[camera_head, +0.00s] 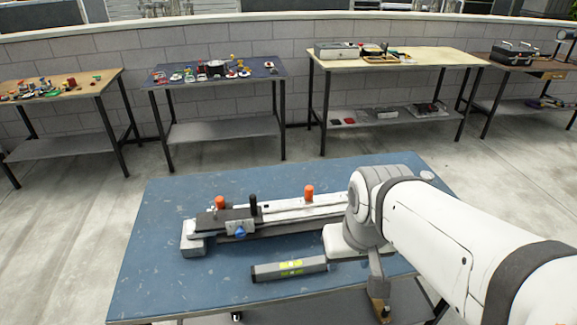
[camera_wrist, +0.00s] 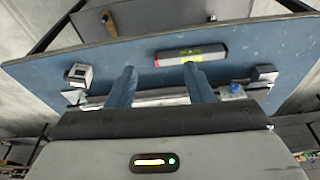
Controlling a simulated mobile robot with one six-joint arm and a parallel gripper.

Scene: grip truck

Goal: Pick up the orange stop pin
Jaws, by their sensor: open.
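Two orange upright pieces show in the head view. One orange pin (camera_head: 308,193) stands on the long pale rail (camera_head: 285,211); another orange piece (camera_head: 220,202) stands on the dark carriage at the rail's left end. I cannot tell for certain which one is the stop pin. My gripper (camera_wrist: 160,78) is open, its two blue fingers apart over the rail with nothing seen between them. No orange piece shows in the wrist view. In the head view my arm covers the rail's right end, and the fingertips are not clear there.
A black knob (camera_head: 253,205) and a blue knob (camera_head: 240,232) stick out of the carriage. A grey spirit level (camera_head: 290,269) lies in front of the rail on the blue table (camera_head: 150,265). The table's left part is clear. Several other benches stand along the wall behind.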

